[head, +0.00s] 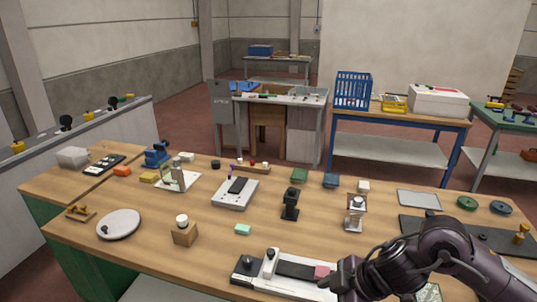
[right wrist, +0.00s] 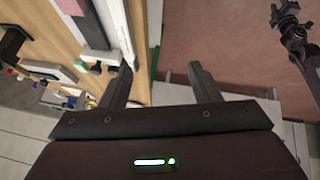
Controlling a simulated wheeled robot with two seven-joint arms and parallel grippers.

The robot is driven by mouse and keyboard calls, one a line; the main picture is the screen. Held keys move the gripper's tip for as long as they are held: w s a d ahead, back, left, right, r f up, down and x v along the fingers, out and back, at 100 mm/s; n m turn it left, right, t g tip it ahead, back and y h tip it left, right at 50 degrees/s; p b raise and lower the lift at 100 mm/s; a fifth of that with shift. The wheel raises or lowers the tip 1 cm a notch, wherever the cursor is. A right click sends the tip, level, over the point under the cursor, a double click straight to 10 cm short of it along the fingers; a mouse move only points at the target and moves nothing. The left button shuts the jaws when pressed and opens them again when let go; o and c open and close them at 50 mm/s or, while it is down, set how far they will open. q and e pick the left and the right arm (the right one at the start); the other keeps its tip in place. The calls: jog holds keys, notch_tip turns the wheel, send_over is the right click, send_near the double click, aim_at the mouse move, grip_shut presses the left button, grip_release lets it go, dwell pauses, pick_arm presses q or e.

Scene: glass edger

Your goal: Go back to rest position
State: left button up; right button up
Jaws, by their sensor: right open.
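My right arm comes in at the lower right of the head view, over the table's near right part. Its hand end (head: 347,280) is beside the grey-and-white edging device (head: 285,268) near the front edge; the fingers cannot be made out there. In the right wrist view my right gripper (right wrist: 163,78) is open, its two fingers wide apart with nothing between them. The wooden table (head: 320,225) lies to the left of the fingers in that view, and reddish floor shows beyond them.
Close to the right arm are a dark mat (head: 470,236), a small stand (head: 355,213) and a black holder (head: 290,205). A white plate (head: 119,224) and a wooden block (head: 185,234) stand left. A dark jointed object (right wrist: 288,28) shows in the right wrist view.

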jog(key=a+r+m+t+y, duration=0.2)
jog(key=a+t, duration=0.3)
jog(key=a, duration=0.6)
jog(key=s+d+f+m+g+h, duration=0.2)
jog(key=s+d+f+m+h, duration=0.25)
jog(key=s+d+m, duration=0.35)
jog(key=s+d+f+m+g+h, duration=0.25)
jog(key=s+d+f+m, duration=0.3)
jog(key=d, duration=0.45)
notch_tip(320, 180, down, 31)
jog(key=s+g+b, duration=0.1)
jog(key=s+b, duration=0.1)
jog(key=s, duration=0.1)
pick_arm(q)
jog(key=f, duration=0.1)
jog(key=s+f, duration=0.1)
jog(key=shift+f+b, duration=0.4)
pick_arm(e)
jog(key=s+d+f, duration=0.2)
jog(key=s+f, duration=0.7)
jog(key=f, duration=0.1)
jog(key=s+d+f+n+g+h, duration=0.1)
jog(key=s+f, duration=0.9)
jog(key=shift+s+d, duration=0.2)
jog(key=shift+d, duration=0.2)
